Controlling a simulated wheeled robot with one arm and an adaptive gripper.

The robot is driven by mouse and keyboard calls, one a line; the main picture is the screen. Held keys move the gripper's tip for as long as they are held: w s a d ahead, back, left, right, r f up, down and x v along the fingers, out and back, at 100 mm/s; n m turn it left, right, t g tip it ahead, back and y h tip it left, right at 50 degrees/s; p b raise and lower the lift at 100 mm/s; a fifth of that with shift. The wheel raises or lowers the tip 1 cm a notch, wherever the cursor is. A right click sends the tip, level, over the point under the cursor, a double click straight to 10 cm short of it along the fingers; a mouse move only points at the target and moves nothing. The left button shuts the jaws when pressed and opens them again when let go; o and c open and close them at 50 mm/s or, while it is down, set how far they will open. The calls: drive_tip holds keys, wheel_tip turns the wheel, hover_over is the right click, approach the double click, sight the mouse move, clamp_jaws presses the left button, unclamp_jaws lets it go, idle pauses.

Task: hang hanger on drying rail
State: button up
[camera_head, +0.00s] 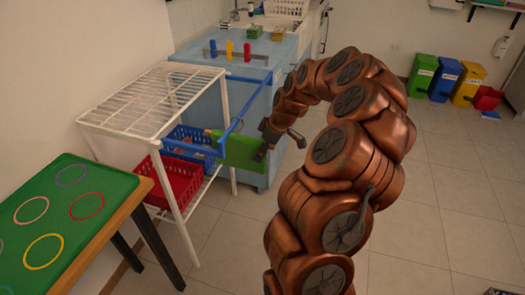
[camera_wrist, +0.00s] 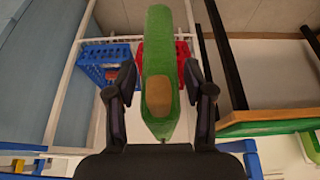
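The hanger (camera_head: 239,150) is a green, flat piece beside the near right corner of the white rack. In the wrist view the hanger (camera_wrist: 159,40) is seen end-on, with a brown part on its near side. My gripper (camera_head: 268,139) is at its right end.
The white rack (camera_head: 150,98) holds a red basket (camera_head: 175,183) and a blue basket (camera_head: 190,138) below. A green-topped table (camera_head: 60,210) with colored rings stands at the left. A blue sink cabinet (camera_head: 258,100) is behind. Open floor (camera_head: 420,200) lies at the right.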

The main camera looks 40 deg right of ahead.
drive_tip(key=shift+o, duration=0.5)
drive_tip(key=shift+r, duration=0.1)
drive_tip(key=v, duration=1.2)
